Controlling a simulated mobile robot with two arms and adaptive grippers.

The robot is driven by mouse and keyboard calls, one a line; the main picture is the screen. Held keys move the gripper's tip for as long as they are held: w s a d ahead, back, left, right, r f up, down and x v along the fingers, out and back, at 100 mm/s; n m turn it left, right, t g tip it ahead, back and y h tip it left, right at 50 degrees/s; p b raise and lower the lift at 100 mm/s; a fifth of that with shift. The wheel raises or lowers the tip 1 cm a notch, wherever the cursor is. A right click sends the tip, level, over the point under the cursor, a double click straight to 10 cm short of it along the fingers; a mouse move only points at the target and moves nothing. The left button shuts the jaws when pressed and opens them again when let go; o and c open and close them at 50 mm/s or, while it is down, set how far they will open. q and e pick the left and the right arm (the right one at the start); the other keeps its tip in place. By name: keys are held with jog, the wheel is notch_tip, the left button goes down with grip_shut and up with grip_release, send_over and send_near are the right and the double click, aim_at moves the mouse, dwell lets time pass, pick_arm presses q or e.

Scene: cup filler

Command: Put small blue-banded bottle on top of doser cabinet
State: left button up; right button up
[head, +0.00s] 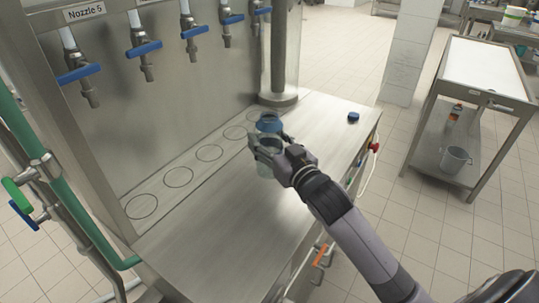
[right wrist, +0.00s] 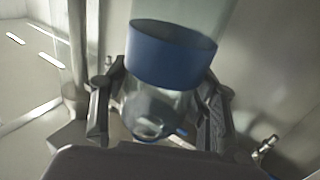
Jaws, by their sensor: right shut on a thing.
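The small blue-banded bottle (head: 269,124) is clear with a wide blue band. My right gripper (head: 268,149) is shut around it, over the steel worktop of the doser cabinet (head: 215,215). In the right wrist view the bottle's blue band (right wrist: 172,55) shows large, with the fingers of my right gripper (right wrist: 158,112) on both sides of the clear part. I cannot tell whether the bottle touches the worktop. My left gripper is out of view.
Several nozzles with blue levers (head: 143,49) hang along the cabinet's back wall, above a row of marked circles (head: 178,177). A blue cap (head: 353,117) lies on the worktop at the far right. A dark column (head: 278,60) stands at the far end. A side table (head: 482,68) stands apart at right.

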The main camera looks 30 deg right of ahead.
jog(key=shift+f, duration=2.25)
jog(key=shift+f, duration=0.1)
jog(key=o, duration=1.7)
jog(key=shift+f, duration=0.1)
jog(key=shift+s, duration=0.2)
jog(key=s, duration=0.4)
jog(key=s+b, duration=0.1)
jog(key=s, duration=0.2)
jog(key=s+b, duration=0.1)
jog(key=s, duration=0.3)
jog(key=shift+s+d, duration=0.35)
jog(key=shift+s, duration=0.1)
